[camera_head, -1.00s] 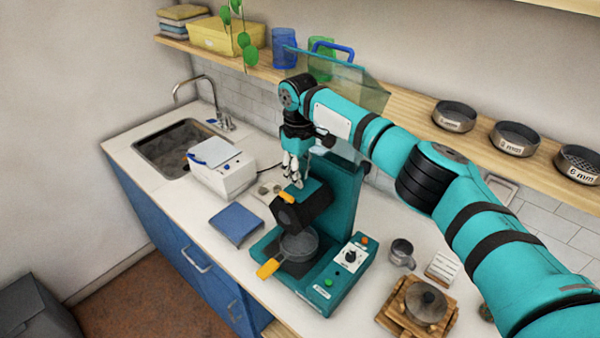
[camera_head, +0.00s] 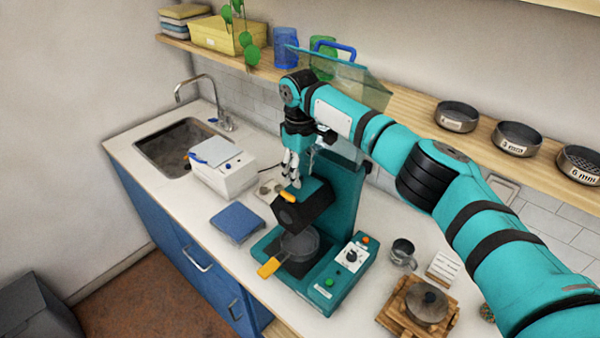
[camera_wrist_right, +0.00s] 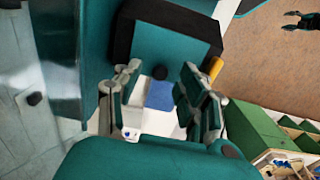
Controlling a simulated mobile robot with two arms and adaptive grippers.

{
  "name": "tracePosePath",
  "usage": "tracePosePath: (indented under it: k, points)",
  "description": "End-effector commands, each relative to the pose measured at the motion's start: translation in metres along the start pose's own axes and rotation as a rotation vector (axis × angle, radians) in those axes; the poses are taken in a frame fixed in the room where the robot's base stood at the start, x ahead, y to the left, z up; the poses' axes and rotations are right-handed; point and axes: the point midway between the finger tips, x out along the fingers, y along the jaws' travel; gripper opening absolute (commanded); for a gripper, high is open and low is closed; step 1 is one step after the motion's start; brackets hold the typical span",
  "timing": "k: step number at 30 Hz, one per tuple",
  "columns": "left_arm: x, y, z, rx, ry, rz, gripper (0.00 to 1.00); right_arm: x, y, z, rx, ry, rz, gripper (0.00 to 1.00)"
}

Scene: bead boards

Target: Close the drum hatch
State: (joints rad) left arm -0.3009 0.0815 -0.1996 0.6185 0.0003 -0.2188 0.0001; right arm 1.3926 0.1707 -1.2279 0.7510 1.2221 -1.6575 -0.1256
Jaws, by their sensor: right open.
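The teal machine (camera_head: 345,205) stands on the counter with a dark faceted drum (camera_head: 302,212) at its front. The drum has a teal panel on top and an orange tab (camera_head: 286,197). Which part is the hatch, and whether it is open, I cannot tell clearly. My right gripper (camera_head: 291,174) points down, open and empty, just above and behind the tab. In the wrist view its fingers (camera_wrist_right: 160,88) are spread below the dark-edged teal panel (camera_wrist_right: 165,55), with the orange tab (camera_wrist_right: 215,67) to the right. A dark pronged shape (camera_wrist_right: 300,20), possibly my left gripper, shows there over the floor.
A pan with an orange handle (camera_head: 270,267) sits under the drum. A blue pad (camera_head: 237,222) and white box (camera_head: 222,172) lie left; a metal cup (camera_head: 402,252) stands right.

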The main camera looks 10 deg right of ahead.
Motion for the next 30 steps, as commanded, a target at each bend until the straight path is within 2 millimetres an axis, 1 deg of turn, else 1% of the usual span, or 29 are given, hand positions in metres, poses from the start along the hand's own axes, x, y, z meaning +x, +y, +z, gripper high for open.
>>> tracePosePath:
  k: [9, 12, 15, 18, 21, 30]
  points:
    - [0.000, 0.001, -0.001, 0.000, 0.001, 0.001, 0.51, -0.065, 0.000, -0.001, -0.001, 0.003, 0.001, 0.40]
    - [0.000, 0.001, -0.001, 0.000, 0.001, 0.001, 0.51, -0.084, -0.001, -0.001, -0.002, 0.002, 0.000, 0.40]
    - [0.000, 0.001, -0.002, 0.000, 0.002, 0.001, 0.51, -0.099, -0.001, -0.001, -0.001, 0.001, 0.001, 0.40]
    - [0.000, 0.001, -0.002, 0.000, 0.002, 0.001, 0.51, -0.107, -0.001, -0.001, 0.000, 0.000, 0.001, 0.40]
    - [0.000, 0.001, -0.002, 0.000, 0.002, 0.001, 0.51, -0.112, 0.000, 0.000, 0.000, -0.001, 0.000, 0.40]
    - [0.000, 0.001, -0.002, 0.000, 0.002, 0.001, 0.51, -0.113, -0.001, 0.000, -0.001, -0.001, 0.000, 0.40]
